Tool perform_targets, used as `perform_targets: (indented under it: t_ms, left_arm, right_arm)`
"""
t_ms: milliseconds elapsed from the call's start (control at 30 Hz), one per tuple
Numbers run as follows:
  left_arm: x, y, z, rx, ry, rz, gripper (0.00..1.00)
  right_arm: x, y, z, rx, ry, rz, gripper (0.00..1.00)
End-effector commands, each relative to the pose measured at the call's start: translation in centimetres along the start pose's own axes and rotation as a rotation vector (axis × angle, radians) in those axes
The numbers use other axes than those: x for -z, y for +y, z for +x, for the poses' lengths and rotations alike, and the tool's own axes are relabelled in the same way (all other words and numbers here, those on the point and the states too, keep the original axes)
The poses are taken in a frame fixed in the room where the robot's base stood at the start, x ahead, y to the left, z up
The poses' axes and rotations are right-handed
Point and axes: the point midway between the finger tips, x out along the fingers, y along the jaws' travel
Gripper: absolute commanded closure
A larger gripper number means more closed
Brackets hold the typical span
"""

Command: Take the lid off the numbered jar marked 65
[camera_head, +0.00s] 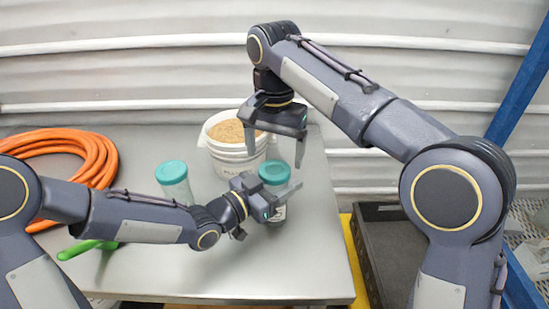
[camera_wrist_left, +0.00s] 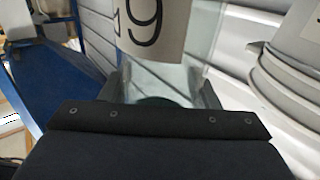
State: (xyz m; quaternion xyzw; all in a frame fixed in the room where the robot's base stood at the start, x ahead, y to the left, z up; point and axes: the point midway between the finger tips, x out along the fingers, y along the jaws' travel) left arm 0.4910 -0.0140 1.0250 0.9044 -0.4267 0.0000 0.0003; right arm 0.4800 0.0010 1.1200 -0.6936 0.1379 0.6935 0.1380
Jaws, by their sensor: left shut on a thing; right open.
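A clear jar (camera_head: 278,212) with a teal lid (camera_head: 275,173) stands on the metal table. In the left wrist view the jar's label (camera_wrist_left: 150,28) appears upside down; one digit reads as a 6 when turned upright, the other is partly cut off. The lid (camera_wrist_left: 160,101) is mostly hidden there behind the gripper. My right gripper (camera_head: 275,158) is open and empty, fingers pointing down, above and behind the jar. A second teal-lidded jar (camera_head: 174,184) stands to the left; its label is hidden.
A white bucket (camera_head: 236,158) of brown grainy material stands behind the jars. An orange hose (camera_head: 92,150) lies coiled at the left, with a green tool (camera_head: 85,248) near my left arm. A dark crate (camera_head: 400,255) is right of the table. The table's front right is clear.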

Motion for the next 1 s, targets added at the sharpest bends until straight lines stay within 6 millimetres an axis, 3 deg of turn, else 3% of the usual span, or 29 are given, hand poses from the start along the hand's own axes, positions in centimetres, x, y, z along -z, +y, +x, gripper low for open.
perform_targets:
  t_ms: [167, 200, 400, 733, 1000]
  left_arm:
    - [0.0, 0.0, 0.0, 0.0, 0.001, 0.0, 1.0]
    - [0.0, 0.0, 0.0, 0.0, 0.001, 0.0, 0.43]
    - [0.0, 0.0, 0.0, 0.0, 0.001, 0.0, 0.19]
    - [0.0, -0.1, -0.5, 0.002, 0.0, 0.001, 0.19]
    - [0.0, -0.2, -4.9, 0.006, 0.0, 0.003, 0.19]
  right_arm:
    - [0.0, 0.0, 0.0, -0.001, -0.001, 0.0, 0.16]
    - [0.0, 0.0, 0.0, -0.001, 0.0, 0.0, 0.16]
    - [0.0, 0.0, 0.0, -0.001, 0.0, 0.0, 0.16]
    - [0.0, 0.0, 0.1, -0.001, 0.0, 0.0, 0.16]
    - [0.0, 0.0, 0.6, 0.0, 0.0, 0.0, 0.16]
